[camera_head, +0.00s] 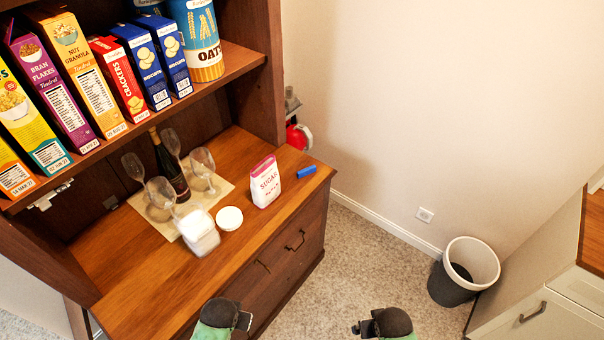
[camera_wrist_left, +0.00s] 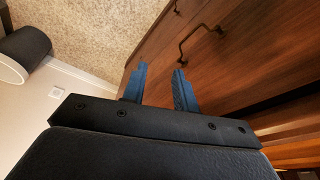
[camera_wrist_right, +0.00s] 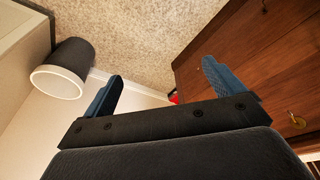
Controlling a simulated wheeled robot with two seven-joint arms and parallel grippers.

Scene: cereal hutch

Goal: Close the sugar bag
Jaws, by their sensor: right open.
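The sugar bag (camera_head: 265,182) is white and pink and stands upright on the wooden hutch counter, near its right end. Whether its top is folded or open is too small to tell. A small blue object (camera_head: 306,172), possibly a clip, lies on the counter just right of the bag. My left gripper (camera_head: 243,321) is in front of the hutch drawers, away from the bag; its two blue fingers (camera_wrist_left: 158,85) stand apart with nothing between them. My right gripper (camera_head: 357,328) is over the floor at the lower middle; its fingers (camera_wrist_right: 160,88) are wide apart and empty.
A clear container with white contents (camera_head: 199,232) and a round white lid (camera_head: 229,218) stand left of the bag. Behind are several glasses (camera_head: 203,168) and a dark bottle (camera_head: 170,172) on a mat. Cereal boxes (camera_head: 84,72) fill the shelf above. A bin (camera_head: 464,270) stands right.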

